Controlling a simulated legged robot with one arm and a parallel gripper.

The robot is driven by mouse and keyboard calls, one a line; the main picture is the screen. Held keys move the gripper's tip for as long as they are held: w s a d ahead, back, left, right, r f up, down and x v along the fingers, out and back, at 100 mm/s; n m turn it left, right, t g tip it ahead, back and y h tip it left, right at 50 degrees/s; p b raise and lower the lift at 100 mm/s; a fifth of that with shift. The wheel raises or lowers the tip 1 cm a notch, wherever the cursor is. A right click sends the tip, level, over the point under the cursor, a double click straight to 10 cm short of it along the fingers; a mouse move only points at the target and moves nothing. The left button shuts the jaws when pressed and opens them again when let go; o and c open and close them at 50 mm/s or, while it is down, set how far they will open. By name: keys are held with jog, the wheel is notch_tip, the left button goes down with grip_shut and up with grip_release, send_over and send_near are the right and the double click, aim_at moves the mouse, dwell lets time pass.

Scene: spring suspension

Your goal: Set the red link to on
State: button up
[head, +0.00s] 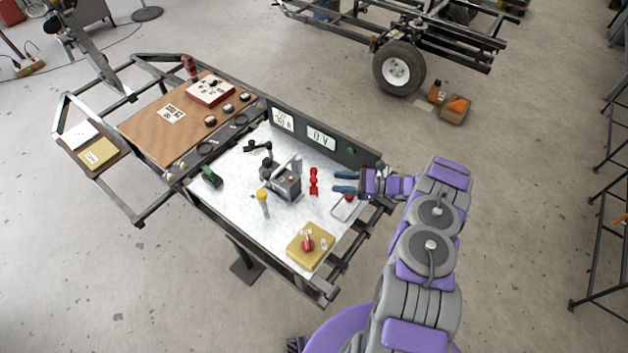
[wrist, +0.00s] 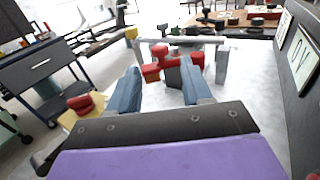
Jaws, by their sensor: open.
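The red link (head: 314,181) is a narrow red piece with wider ends on the white work surface, just left of my gripper (head: 340,182). In the wrist view the red link (wrist: 172,58) shows ahead of the two blue-grey fingers and between their lines. My gripper (wrist: 161,82) is open, its fingers apart with nothing seen held. The fingertips point at the link; whether they touch it I cannot tell. A grey device with a metal lever (head: 287,181) stands left of the link. The link's lower part is partly unclear in the wrist view.
A yellow block with a red knob (head: 309,245) is at the near corner. A yellow-topped tool (head: 263,200) and a green item (head: 211,177) stand further left. A dark panel with displays (head: 321,138) borders the far edge. A thin metal frame (head: 348,206) lies below my gripper.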

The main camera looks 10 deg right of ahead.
aim_at(314, 179)
jog(key=b+x, duration=0.1)
jog(key=x, duration=0.8)
jog(key=shift+w+a, duration=0.1)
grip_shut()
dwell(0.4)
